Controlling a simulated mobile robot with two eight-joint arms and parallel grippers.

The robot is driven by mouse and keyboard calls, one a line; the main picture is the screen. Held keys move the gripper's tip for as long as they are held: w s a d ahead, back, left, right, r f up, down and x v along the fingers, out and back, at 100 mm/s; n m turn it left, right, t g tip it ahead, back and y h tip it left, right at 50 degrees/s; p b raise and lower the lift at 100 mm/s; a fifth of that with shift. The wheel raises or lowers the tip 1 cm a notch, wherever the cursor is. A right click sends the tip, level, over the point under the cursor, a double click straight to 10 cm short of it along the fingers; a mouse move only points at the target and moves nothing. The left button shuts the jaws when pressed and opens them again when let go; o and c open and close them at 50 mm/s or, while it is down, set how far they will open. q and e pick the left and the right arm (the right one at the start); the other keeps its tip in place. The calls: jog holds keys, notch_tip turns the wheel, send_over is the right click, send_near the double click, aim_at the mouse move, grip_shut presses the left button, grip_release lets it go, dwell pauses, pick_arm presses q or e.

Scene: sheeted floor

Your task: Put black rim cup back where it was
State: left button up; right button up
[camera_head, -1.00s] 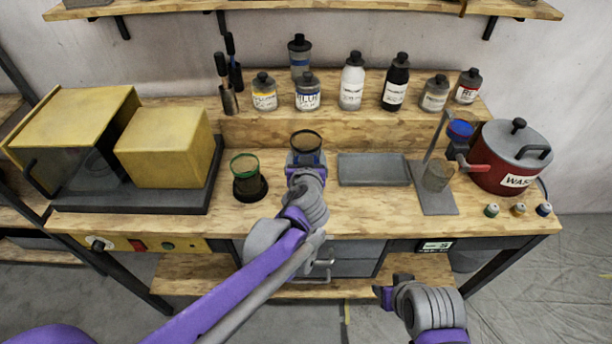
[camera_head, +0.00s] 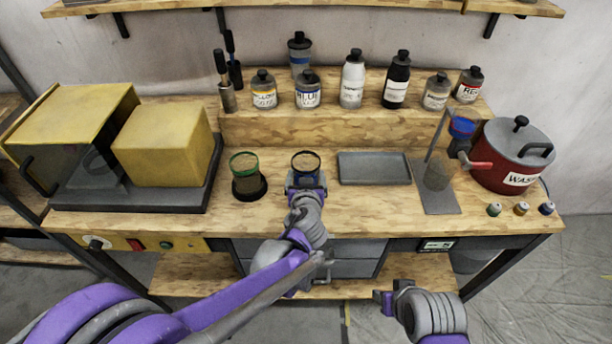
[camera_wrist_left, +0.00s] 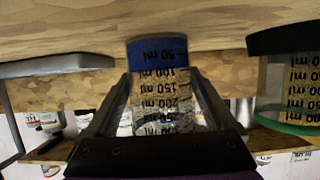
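The black rim cup (camera_head: 305,161) is clear with blue at its bottom, upright near the middle of the bench. My left gripper (camera_head: 305,182) reaches it from the front, fingers closed around its sides. In the left wrist view, which is upside down, the cup (camera_wrist_left: 160,88) sits between both fingers and shows black ml marks. I cannot tell whether its base touches the bench.
A yellow box (camera_head: 165,146) is at left. Several bottles line the raised shelf. Bare wood lies in front of the tray.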

pick_arm(q)
jog(key=shift+o, duration=0.5)
jog(key=shift+r, duration=0.25)
jog(key=p+v, duration=0.1)
jog(key=v, duration=1.1)
jog(key=shift+s+a+f, duration=0.1)
jog(key=shift+a, duration=0.25)
jog(key=s+a+f+n+g+y, duration=0.1)
jog(key=s+a+f+g, duration=0.15)
jog(key=a, duration=0.35)
jog(key=s+a+f+g+y, duration=0.1)
jog(key=s+a, duration=0.2)
jog(key=a, duration=0.3)
jog(key=s+a+f+g+h, duration=0.1)
jog(key=s+a+f+g, duration=0.1)
jog(key=s, duration=0.4)
jog(key=s+a+f+m+g+h, duration=0.1)
jog(key=s+a+g, duration=0.1)
jog(key=s, duration=0.4)
jog(key=shift+s+a+f+g, duration=0.3)
jog(key=shift+a+f+g, duration=0.05)
jog(key=shift+a+f, duration=0.1)
jog(key=shift+w+d, duration=0.1)
